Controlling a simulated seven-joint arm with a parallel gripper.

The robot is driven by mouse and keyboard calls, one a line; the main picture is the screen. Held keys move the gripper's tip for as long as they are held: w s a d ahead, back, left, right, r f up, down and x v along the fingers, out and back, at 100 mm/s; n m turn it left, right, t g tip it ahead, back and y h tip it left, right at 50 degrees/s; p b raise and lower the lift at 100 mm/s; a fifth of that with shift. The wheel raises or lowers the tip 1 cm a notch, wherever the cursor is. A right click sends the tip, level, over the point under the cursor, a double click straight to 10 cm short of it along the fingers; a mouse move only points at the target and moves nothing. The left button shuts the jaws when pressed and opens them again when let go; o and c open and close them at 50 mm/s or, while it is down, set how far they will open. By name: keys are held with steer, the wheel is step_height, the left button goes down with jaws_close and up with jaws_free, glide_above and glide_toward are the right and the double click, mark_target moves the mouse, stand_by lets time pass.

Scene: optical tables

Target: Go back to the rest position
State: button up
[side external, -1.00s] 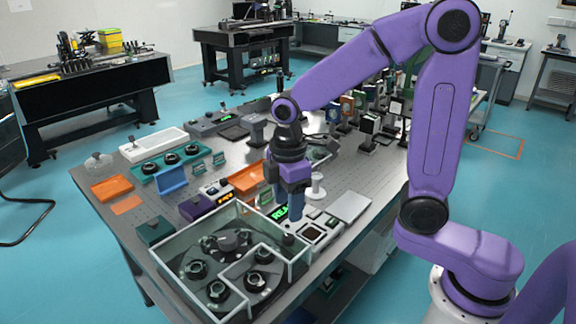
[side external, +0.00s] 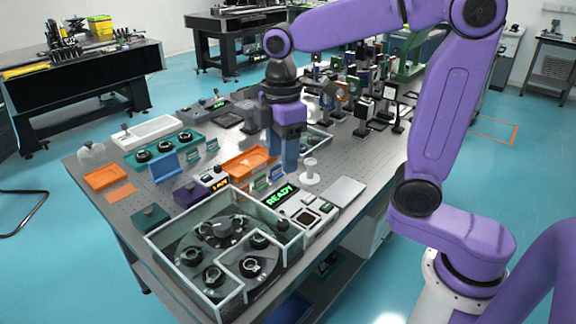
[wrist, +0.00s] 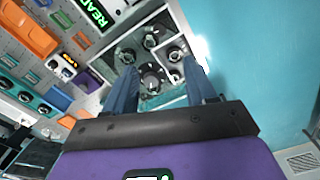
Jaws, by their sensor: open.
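My gripper (side external: 283,166) hangs above the optical table in the side view, fingers pointing down, near the orange tray (side external: 247,161) and the white spool-shaped stand (side external: 309,172). In the wrist view my gripper (wrist: 160,84) shows two blue fingers spread apart with nothing between them. Beyond the fingertips lies the glass-walled enclosure (wrist: 183,45) with several dark round mounts inside. The same enclosure (side external: 168,262) stands at the table's front corner in the side view, below and left of my gripper.
A green READY display (side external: 281,196) and a grey flat plate (side external: 345,191) lie near my gripper. Upright optics posts (side external: 391,108) crowd the table's back right. A teal tray with round mounts (side external: 143,154) and a white tray (side external: 147,132) lie at the left.

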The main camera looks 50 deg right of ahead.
steer(key=s+d+f, duration=0.1)
steer(key=s+f, duration=0.1)
steer(key=s, duration=0.4)
steer(key=s+d+f, duration=0.2)
steer(key=s+f, duration=0.1)
steer(key=s, duration=0.4)
steer(key=s+d+f+m, duration=0.1)
steer(key=s+d+f, duration=0.1)
steer(key=s, duration=0.5)
steer(key=shift+d+f, duration=0.25)
steer(key=shift+f, duration=0.05)
